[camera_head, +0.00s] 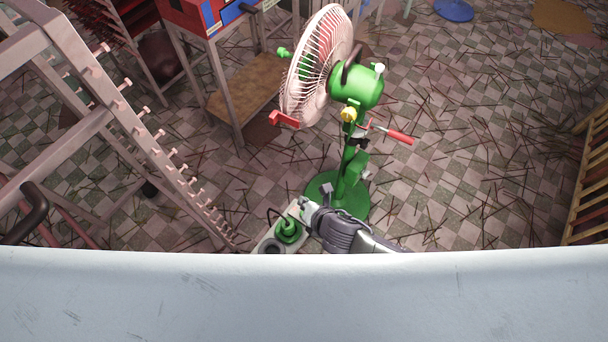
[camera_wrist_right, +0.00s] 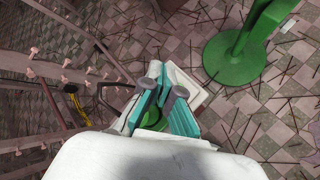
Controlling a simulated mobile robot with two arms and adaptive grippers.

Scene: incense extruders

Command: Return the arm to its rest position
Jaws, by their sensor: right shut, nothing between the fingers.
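My right arm comes up from the lower edge of the head view, and its right gripper (camera_head: 303,205) is beside a green plug-like object (camera_head: 288,230) on a pale strip (camera_head: 263,241) on the floor. In the right wrist view the teal fingers of the right gripper (camera_wrist_right: 164,84) are close together, with nothing held. They partly hide the pale strip (camera_wrist_right: 205,98) and a green thing behind them. A green pedestal fan (camera_head: 357,87) stands just beyond the gripper. My left gripper is not in view.
A screwdriver with a red handle (camera_head: 398,137) sticks out at the fan's post. A pegged metal rack (camera_head: 135,115) stands at left, a wooden slatted rack (camera_head: 591,185) at right. Thin sticks litter the checkered floor (camera_head: 470,130). A pale surface (camera_head: 300,300) fills the bottom.

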